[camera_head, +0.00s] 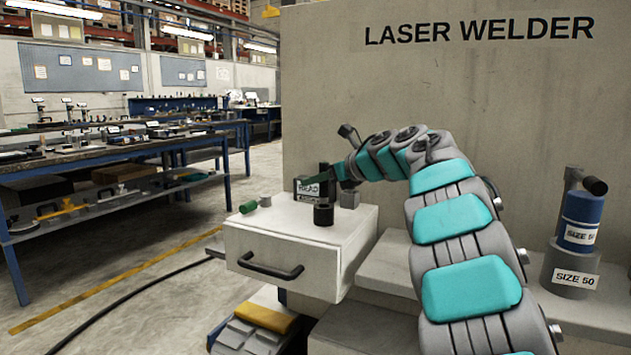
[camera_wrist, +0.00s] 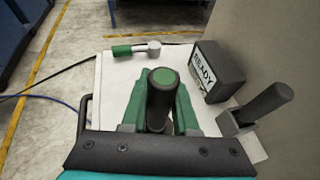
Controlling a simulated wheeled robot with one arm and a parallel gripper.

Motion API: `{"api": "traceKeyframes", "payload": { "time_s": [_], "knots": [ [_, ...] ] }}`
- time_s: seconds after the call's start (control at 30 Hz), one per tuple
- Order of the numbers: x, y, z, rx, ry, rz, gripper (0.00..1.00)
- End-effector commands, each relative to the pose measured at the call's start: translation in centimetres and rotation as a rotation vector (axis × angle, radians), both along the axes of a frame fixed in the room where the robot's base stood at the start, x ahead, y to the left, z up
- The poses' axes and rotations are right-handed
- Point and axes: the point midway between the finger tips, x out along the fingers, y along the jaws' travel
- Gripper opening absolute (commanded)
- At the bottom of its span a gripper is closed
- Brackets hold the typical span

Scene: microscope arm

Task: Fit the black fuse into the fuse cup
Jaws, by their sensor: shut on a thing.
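My gripper (camera_wrist: 160,118) has green fingers on either side of the black fuse (camera_wrist: 156,106) and is shut on it. The fuse stands about upright, with a green disc on its top end. In the head view the fuse (camera_head: 324,176) is directly above a wider dark cylinder, which looks like the fuse cup (camera_head: 323,215), on the white drawer cabinet. The two line up, but I cannot tell if the fuse's lower end is inside the cup. In the wrist view the fuse and fingers hide the cup. My gripper (camera_head: 336,173) comes in from the right in the head view.
A box with a READY display (camera_head: 308,190) stands close behind the cup. A grey block with a dark lever (camera_wrist: 255,115) is at the right. A green and grey piece (camera_wrist: 135,49) lies at the far edge. The white cabinet top (camera_head: 345,228) is clear in front.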

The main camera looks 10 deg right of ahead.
Motion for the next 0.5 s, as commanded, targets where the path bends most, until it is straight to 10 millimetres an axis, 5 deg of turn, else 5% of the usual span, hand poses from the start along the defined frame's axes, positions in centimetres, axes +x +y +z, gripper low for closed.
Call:
{"api": "traceKeyframes", "payload": {
  "time_s": [0.5],
  "knots": [
    [0.00,0.01,-0.85,-0.001,-0.001,0.000,0.00]
  ]
}}
